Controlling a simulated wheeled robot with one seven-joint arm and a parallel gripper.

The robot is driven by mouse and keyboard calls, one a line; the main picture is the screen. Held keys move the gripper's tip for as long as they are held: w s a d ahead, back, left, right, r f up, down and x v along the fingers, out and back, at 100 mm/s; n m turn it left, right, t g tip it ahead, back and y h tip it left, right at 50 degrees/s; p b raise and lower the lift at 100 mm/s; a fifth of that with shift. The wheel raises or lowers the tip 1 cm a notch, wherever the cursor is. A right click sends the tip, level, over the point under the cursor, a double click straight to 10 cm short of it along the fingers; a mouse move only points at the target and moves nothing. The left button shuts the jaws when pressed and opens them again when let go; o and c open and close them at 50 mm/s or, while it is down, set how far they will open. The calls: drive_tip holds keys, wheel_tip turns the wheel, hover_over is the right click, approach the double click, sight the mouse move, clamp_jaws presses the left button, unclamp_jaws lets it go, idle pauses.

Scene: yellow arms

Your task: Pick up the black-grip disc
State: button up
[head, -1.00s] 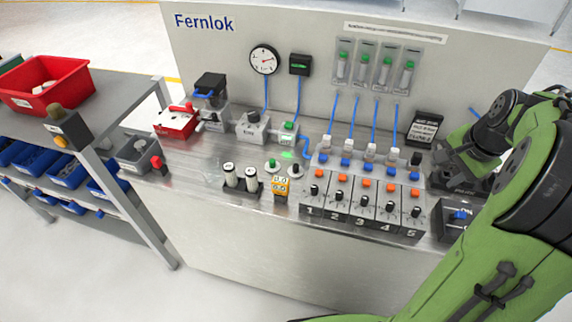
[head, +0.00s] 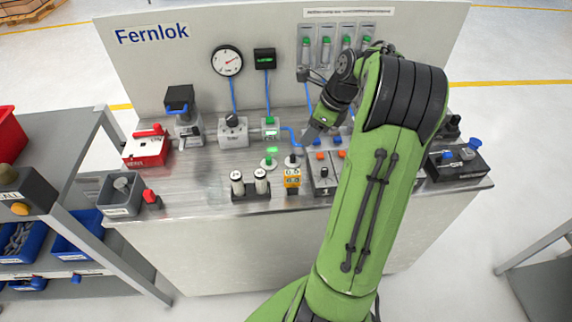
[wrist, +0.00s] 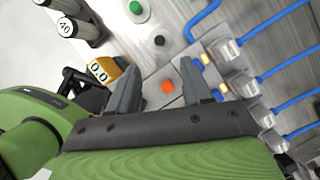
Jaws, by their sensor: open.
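The black-grip disc is a small pale disc with a black knob (head: 292,160) on the steel bench, right of the green-grip disc (head: 269,161). In the wrist view its black knob (wrist: 159,41) shows just beyond my fingertips, with the green knob (wrist: 136,8) farther up. My gripper (wrist: 158,72) is open and empty, its two fingers spread over the bench. In the head view my gripper (head: 308,136) is just right of and behind the disc. My arm hides much of the numbered valve row.
An orange button (wrist: 167,87) and the blue-hosed fittings (wrist: 229,49) lie close to my fingers. The back panel (head: 200,70) rises behind.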

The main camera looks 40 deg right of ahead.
drive_tip(key=b, duration=0.2)
hover_over(293, 156)
drive_tip(key=s+d, duration=0.1)
drive_tip(key=s, duration=0.1)
wheel_tip(293, 156, down, 5)
drive_tip(key=shift+d+f, duration=0.1)
drive_tip(key=shift+f, duration=0.1)
drive_tip(key=b+x, duration=0.2)
drive_tip(key=x, duration=0.3)
drive_tip(key=shift+f+b, duration=0.3)
drive_tip(key=shift+b, duration=0.05)
drive_tip(key=shift+r, duration=0.15)
clamp_jaws()
